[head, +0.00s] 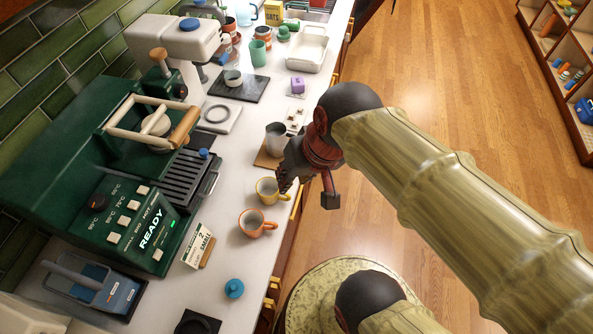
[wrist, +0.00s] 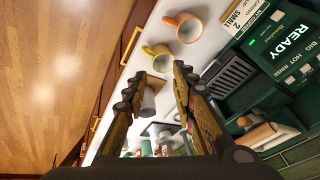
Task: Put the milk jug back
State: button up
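The milk jug, a grey metal jug (head: 275,137), stands upright on a brown mat (head: 266,159) near the counter's front edge. My gripper (head: 287,170) is just in front of it, on the near right side, over the counter edge. In the wrist view my gripper (wrist: 159,75) has its two fingers spread apart with nothing clasped. The jug (wrist: 148,102) shows between them, partly hidden by the left finger. I cannot tell whether a finger touches it.
A yellow cup (head: 267,190) and an orange cup (head: 257,223) stand close by along the edge. The green coffee machine (head: 110,180) is to the left. A small sign (head: 199,246) and a blue-knobbed tamper (head: 234,289) are nearer. Farther back are a scale (head: 221,115) and a black mat (head: 245,88).

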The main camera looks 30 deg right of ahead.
jog(key=r+n, duration=0.1)
jog(key=r+n+t+h, duration=0.1)
jog(key=shift+s+r+n+t, duration=0.3)
jog(key=shift+s+r+n, duration=0.05)
jog(key=shift+s+n, duration=0.05)
dwell(1.1)
